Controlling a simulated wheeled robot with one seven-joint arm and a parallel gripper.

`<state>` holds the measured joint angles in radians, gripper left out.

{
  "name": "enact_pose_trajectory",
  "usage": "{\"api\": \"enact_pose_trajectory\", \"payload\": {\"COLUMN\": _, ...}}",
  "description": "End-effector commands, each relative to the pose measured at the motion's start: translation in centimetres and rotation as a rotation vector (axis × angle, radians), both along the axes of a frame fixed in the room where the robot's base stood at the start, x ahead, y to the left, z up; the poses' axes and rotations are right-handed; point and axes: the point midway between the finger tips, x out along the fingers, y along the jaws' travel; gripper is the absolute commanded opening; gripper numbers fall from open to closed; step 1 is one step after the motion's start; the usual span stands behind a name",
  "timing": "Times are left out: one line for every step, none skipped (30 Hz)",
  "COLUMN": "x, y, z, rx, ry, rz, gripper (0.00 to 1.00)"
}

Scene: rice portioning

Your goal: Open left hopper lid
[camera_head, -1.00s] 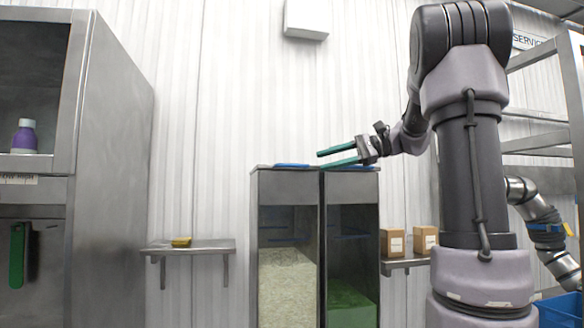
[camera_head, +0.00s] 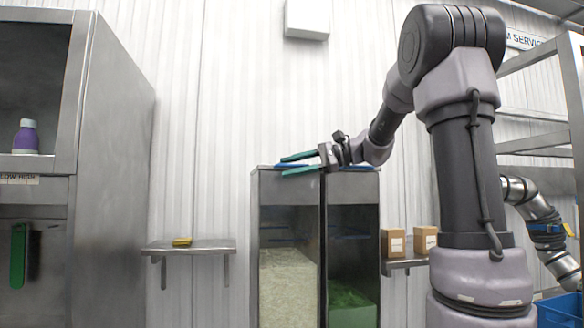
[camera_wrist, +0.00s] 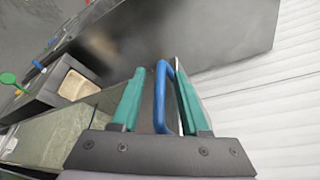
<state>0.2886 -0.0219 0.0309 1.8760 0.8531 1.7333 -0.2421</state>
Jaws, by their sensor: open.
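The left hopper (camera_head: 286,230) is a metal bin with a clear front, holding white rice. Its lid lies flat on top and looks closed; a blue handle (camera_head: 290,165) shows there. The right hopper (camera_head: 351,240) beside it holds something green and has its own flat lid. My gripper (camera_head: 284,166) reaches in from the right, level with the left hopper's top, with its two teal fingers apart. In the wrist view the blue handle (camera_wrist: 161,95) stands between the open fingers. I cannot tell whether either finger touches it.
A steel cabinet (camera_head: 112,150) stands at the left. A wall shelf (camera_head: 190,246) with a yellow item is left of the hoppers. Two cardboard boxes (camera_head: 392,243) stand on a shelf at their right. The white wall is close behind.

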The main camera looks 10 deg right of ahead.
Motion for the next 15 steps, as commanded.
{"api": "enact_pose_trajectory", "payload": {"x": 0.00, "y": 0.00, "z": 0.00, "rx": 0.000, "ry": 0.000, "rz": 0.000, "gripper": 0.45}}
{"api": "enact_pose_trajectory", "payload": {"x": -0.01, "y": -0.01, "z": -0.01, "rx": 0.000, "ry": 0.000, "rz": 0.000, "gripper": 0.45}}
{"api": "enact_pose_trajectory", "payload": {"x": -0.01, "y": -0.01, "z": -0.01, "rx": 0.000, "ry": 0.000, "rz": 0.000, "gripper": 0.45}}
{"api": "enact_pose_trajectory", "payload": {"x": -0.01, "y": -0.01, "z": -0.01, "rx": 0.000, "ry": 0.000, "rz": 0.000, "gripper": 0.37}}
{"api": "enact_pose_trajectory", "payload": {"x": -0.01, "y": -0.01, "z": -0.01, "rx": 0.000, "ry": 0.000, "rz": 0.000, "gripper": 0.26}}
{"api": "enact_pose_trajectory", "payload": {"x": -0.01, "y": -0.01, "z": -0.01, "rx": 0.000, "ry": 0.000, "rz": 0.000, "gripper": 0.10}}
{"api": "enact_pose_trajectory", "payload": {"x": -0.01, "y": -0.02, "z": 0.00, "rx": 0.000, "ry": 0.000, "rz": 0.000, "gripper": 0.00}}
{"api": "enact_pose_trajectory", "payload": {"x": -0.01, "y": -0.02, "z": 0.00, "rx": 0.000, "ry": 0.000, "rz": 0.000, "gripper": 0.00}}
{"api": "enact_pose_trajectory", "payload": {"x": -0.01, "y": -0.02, "z": 0.00, "rx": 0.000, "ry": 0.000, "rz": 0.000, "gripper": 0.00}}
{"api": "enact_pose_trajectory", "payload": {"x": -0.01, "y": -0.02, "z": 0.00, "rx": 0.000, "ry": 0.000, "rz": 0.000, "gripper": 0.00}}
{"api": "enact_pose_trajectory", "payload": {"x": -0.01, "y": -0.02, "z": 0.00, "rx": 0.000, "ry": 0.000, "rz": 0.000, "gripper": 0.00}}
{"api": "enact_pose_trajectory", "payload": {"x": -0.02, "y": -0.03, "z": 0.00, "rx": 0.000, "ry": 0.000, "rz": 0.000, "gripper": 0.00}}
{"api": "enact_pose_trajectory", "payload": {"x": -0.02, "y": -0.03, "z": 0.00, "rx": 0.000, "ry": 0.000, "rz": 0.000, "gripper": 0.00}}
{"api": "enact_pose_trajectory", "payload": {"x": -0.02, "y": -0.03, "z": 0.00, "rx": 0.000, "ry": 0.000, "rz": 0.000, "gripper": 0.00}}
{"api": "enact_pose_trajectory", "payload": {"x": -0.02, "y": -0.03, "z": 0.00, "rx": 0.000, "ry": 0.000, "rz": 0.000, "gripper": 0.00}}
